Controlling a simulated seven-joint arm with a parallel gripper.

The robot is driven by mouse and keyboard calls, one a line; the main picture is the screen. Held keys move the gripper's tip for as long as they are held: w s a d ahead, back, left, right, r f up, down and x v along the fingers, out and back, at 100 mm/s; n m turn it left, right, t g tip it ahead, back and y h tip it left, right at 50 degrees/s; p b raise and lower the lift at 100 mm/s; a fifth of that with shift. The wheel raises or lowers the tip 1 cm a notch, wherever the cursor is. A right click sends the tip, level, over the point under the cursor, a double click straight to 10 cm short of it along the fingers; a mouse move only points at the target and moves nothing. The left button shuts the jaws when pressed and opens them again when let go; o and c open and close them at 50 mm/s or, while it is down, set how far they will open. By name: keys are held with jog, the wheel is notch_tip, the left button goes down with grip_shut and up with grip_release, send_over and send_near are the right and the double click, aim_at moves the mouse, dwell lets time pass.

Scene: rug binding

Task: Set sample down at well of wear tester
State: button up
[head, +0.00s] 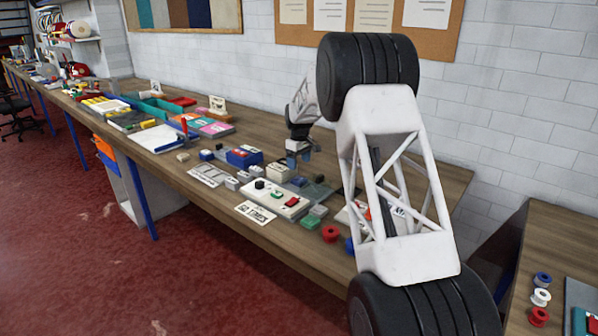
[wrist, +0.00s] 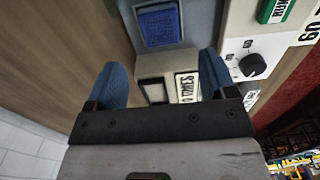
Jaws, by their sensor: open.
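The wear tester (head: 275,198) is a white box on the bench with a black knob, a green button and a red button. In the wrist view its panel (wrist: 238,45) shows at the upper right. A square, ribbed blue piece (wrist: 160,24), which looks like the sample, lies within a grey square frame, probably the well, ahead of my fingers. I cannot tell how deep it sits. My gripper (head: 298,160) points down above the bench just behind the tester. Its blue fingers (wrist: 160,85) are apart with nothing clamped between them.
A blue box (head: 244,157) and small blocks stand left of the tester. A green block (head: 310,222) and a red spool (head: 330,233) lie to its right. The wall is behind.

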jog(key=shift+r, duration=2.25)
jog(key=s+d+r+m, duration=0.2)
jog(key=s+r, duration=0.4)
jog(key=s, duration=0.6)
jog(key=s+d+r+m+t, duration=0.15)
jog(key=s+r, duration=0.35)
jog(key=s, duration=0.6)
jog(key=s+d+r+m, duration=0.15)
jog(key=s+r, duration=0.45)
jog(key=s, duration=0.6)
jog(key=s+d+f+m, duration=0.1)
jog(key=s+f, duration=0.1)
jog(key=s, duration=1)
jog(key=s+d+f+m, duration=0.1)
jog(key=s+f, duration=0.2)
jog(key=s, duration=1)
jog(key=s+d+f+m+t, duration=0.1)
jog(key=s+f+m, duration=0.1)
jog(key=s, duration=1)
jog(key=shift+s+d+f, duration=0.25)
jog(key=shift+s, duration=0.15)
